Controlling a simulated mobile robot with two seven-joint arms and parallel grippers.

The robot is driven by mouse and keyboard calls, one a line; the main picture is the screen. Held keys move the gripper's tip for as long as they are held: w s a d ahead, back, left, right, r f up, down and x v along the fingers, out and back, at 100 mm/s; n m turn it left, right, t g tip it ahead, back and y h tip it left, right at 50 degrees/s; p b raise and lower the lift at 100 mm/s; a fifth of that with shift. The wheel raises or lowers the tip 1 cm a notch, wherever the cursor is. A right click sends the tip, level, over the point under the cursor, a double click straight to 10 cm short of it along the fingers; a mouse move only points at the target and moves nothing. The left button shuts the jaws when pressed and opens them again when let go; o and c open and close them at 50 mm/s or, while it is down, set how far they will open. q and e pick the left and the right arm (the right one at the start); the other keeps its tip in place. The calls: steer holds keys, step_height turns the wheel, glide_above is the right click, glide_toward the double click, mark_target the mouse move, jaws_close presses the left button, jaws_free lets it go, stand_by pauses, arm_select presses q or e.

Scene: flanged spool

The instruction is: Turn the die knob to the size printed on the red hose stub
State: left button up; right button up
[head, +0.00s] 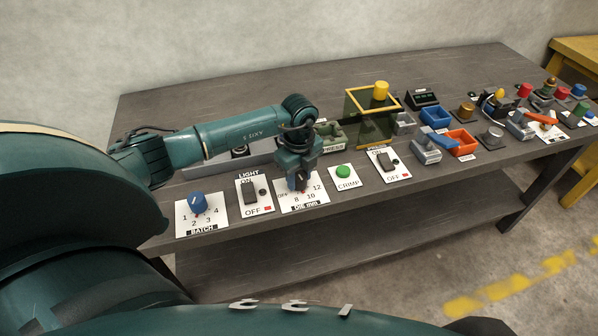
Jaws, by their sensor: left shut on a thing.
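The die knob's white plate (305,204) lies at the table's front edge, marked DIE mm with OFF, 8, 10 and 12. My left gripper (299,181) points down over this plate and is shut on the die knob. The gripper hides most of the knob, so I cannot tell which mark it points at. Small red pieces stand at the right of the table, one of them a red cylinder (524,90). I cannot tell which is the red hose stub, and no printed size is readable. My right gripper is not in view.
Left of the die plate are a blue BATCH knob (198,202) and a LIGHT switch (250,192). Right of it are a green CRIMP button (343,171) and another switch (388,161). A yellow-framed guard (353,104), a blue bin (436,116) and an orange bin (463,143) stand further right.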

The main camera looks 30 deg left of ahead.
mark_target(299, 175)
arm_select(q)
steer(key=shift+r+n+p, duration=0.1)
steer(key=shift+n+p, duration=0.3)
steer(key=shift+n, duration=0.8)
steer(key=o, duration=1)
step_height(299, 175, up, 13)
steer(key=b, duration=0.1)
